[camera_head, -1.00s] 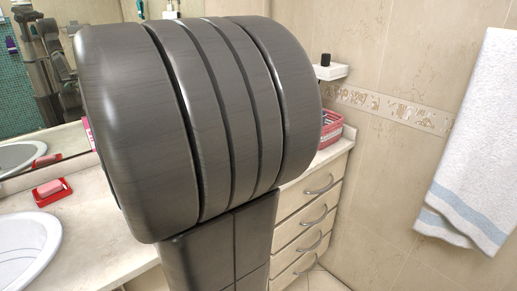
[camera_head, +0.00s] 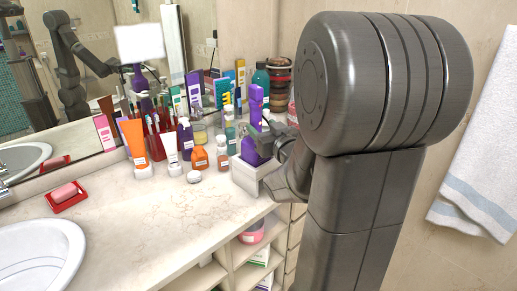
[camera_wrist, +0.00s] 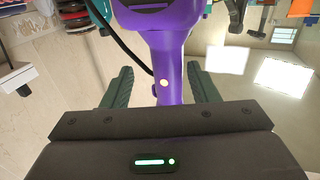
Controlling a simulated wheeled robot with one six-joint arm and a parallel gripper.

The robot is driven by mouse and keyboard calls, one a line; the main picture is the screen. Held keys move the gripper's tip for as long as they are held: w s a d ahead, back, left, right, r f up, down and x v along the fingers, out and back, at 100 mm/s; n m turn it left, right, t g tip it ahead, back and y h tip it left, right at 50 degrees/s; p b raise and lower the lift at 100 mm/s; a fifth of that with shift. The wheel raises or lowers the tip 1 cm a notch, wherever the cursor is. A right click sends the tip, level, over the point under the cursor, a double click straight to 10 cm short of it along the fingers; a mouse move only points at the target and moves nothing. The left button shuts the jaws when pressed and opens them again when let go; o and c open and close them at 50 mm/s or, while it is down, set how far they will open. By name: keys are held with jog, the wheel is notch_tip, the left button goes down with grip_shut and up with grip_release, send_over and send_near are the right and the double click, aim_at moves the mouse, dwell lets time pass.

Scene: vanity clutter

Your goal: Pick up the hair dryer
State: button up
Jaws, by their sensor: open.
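The purple hair dryer (camera_head: 252,150) stands at the white holder (camera_head: 246,179) near the counter's front edge. In the wrist view the purple hair dryer (camera_wrist: 168,58) rises between the two dark green fingers, with its handle toward my palm and a black cord beside it. My gripper (camera_wrist: 159,72) is open, with one finger on each side of the handle and gaps visible on both sides. In the head view my gripper (camera_head: 264,136) is at the hair dryer, partly hidden by my own arm.
Bottles and tubes crowd the counter left of the holder, including an orange tube (camera_head: 135,142) and an orange bottle (camera_head: 199,158). A red soap dish (camera_head: 67,197) and a sink (camera_head: 38,255) are at left. The front-middle counter is clear. A mirror (camera_head: 120,60) stands behind.

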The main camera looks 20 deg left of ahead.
aim_at(253, 119)
jog(key=a, duration=0.1)
jog(key=w+a+p, duration=0.1)
jog(key=w+a, duration=0.1)
jog(key=a, duration=0.1)
jog(key=shift+r+p, duration=0.3)
jog(key=shift+r, duration=0.1)
jog(key=shift+w+a, duration=0.35)
jog(key=c, duration=1)
